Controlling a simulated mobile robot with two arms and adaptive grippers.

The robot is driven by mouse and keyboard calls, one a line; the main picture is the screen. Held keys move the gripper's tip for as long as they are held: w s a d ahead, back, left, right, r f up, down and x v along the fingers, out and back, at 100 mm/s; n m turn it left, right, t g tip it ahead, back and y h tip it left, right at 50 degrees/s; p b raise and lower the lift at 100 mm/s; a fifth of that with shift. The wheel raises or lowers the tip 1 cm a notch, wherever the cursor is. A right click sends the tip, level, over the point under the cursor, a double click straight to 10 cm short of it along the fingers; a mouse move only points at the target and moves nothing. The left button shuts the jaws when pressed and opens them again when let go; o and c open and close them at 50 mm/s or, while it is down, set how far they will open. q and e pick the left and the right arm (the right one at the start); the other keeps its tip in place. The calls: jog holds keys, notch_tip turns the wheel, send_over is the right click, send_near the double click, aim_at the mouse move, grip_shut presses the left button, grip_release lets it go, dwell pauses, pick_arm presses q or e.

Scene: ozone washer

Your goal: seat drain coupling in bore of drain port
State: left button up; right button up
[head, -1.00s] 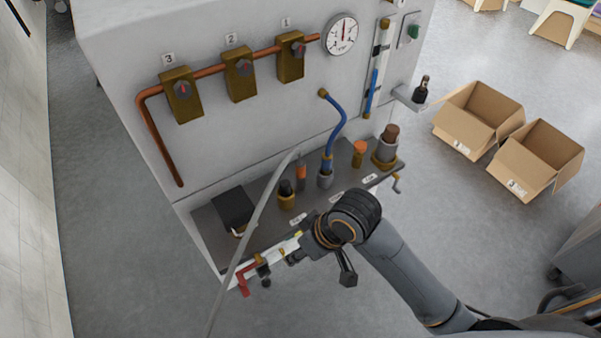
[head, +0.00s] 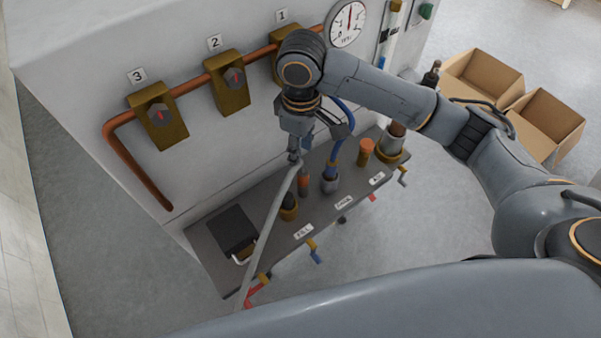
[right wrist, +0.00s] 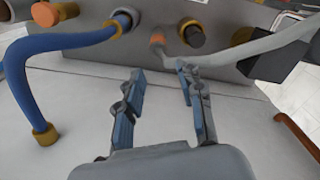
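My right gripper (head: 316,138) hangs above the bench shelf, with its fingers apart in the right wrist view (right wrist: 160,72) and nothing clamped between them. The grey hose (head: 272,210) ends just below the fingertips; in the wrist view it curves in from the right (right wrist: 245,62). Near its end stands an orange-topped grey piece (head: 304,182), likely the drain coupling (right wrist: 157,40); how the two join is unclear. A grey-collared port (head: 330,184) holds the blue hose (head: 337,150). Its front label is too small to read surely, so I cannot tell the drain port for certain. My left gripper is out of view.
A brass port with a black top (head: 289,207), an orange cap (head: 366,151) and a brass-based fitting (head: 390,147) stand on the shelf. A black box (head: 230,228) is at its left. Coloured valve handles (head: 316,254) project from the front edge. Cardboard boxes (head: 545,130) stand at right.

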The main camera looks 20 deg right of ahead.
aim_at(301, 171)
notch_tip(301, 171, down, 8)
jog(key=f, duration=0.1)
jog(key=f+p, duration=0.1)
jog(key=f, duration=0.2)
jog(key=shift+d+f+p, duration=0.1)
jog(key=shift+d+p, duration=0.15)
jog(key=shift+p, duration=0.1)
jog(key=shift+f, duration=0.55)
grip_shut()
